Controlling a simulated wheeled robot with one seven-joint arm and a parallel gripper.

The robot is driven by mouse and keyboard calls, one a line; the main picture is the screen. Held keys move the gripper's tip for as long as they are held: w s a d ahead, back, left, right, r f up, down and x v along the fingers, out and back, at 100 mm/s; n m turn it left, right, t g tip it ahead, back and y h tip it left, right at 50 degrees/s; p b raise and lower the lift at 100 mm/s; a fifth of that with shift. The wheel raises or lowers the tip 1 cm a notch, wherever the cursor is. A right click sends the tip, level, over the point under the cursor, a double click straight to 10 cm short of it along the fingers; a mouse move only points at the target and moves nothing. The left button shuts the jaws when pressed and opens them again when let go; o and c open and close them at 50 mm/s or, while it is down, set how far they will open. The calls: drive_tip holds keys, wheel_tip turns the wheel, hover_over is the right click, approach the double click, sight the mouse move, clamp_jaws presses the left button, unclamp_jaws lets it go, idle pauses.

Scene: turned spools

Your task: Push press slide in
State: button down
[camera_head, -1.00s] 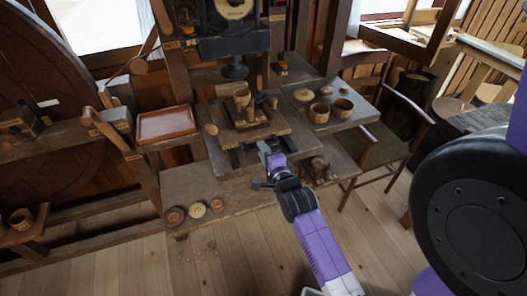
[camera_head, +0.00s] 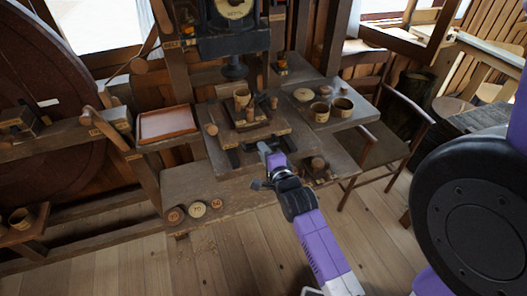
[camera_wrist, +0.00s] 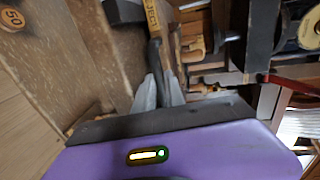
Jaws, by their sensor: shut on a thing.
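The press (camera_head: 234,45) stands at the back, its dark round ram (camera_head: 235,70) above the slide. The press slide (camera_head: 262,131) is a wooden plate on the bench beneath the ram. A wooden cup (camera_head: 242,98) and small turned pieces stand on or beside its raised block. My gripper (camera_head: 264,148) is at the slide's front edge, right of its middle. In the wrist view my gripper (camera_wrist: 160,95) has its grey fingertips closed on a dark, narrow handle (camera_wrist: 155,55). The fingers and arm hide part of the slide's front.
A reddish tray (camera_head: 167,123) sits to the left. Cups (camera_head: 342,107) stand on a side board to the right. Round labelled discs (camera_head: 197,209) lie on the bench's front left. Loose turned pieces (camera_head: 318,164) lie right of my gripper. A chair (camera_head: 385,140) stands at the right.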

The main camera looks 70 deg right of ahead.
idle(0.8)
drive_tip(key=shift+r+b+x, duration=0.15)
drive_tip(key=shift+b+x, duration=0.1)
drive_tip(key=shift+x, duration=0.8)
drive_tip(key=shift+r+b+x, duration=0.2)
drive_tip(key=shift+x, duration=0.9)
drive_tip(key=c, duration=1.7)
unclamp_jaws()
drive_tip(key=b+v, duration=0.1)
drive_tip(key=v, duration=0.6)
drive_tip(key=shift+s+a, duration=0.2)
drive_tip(key=shift+a, duration=0.05)
drive_tip(key=shift+r, duration=0.1)
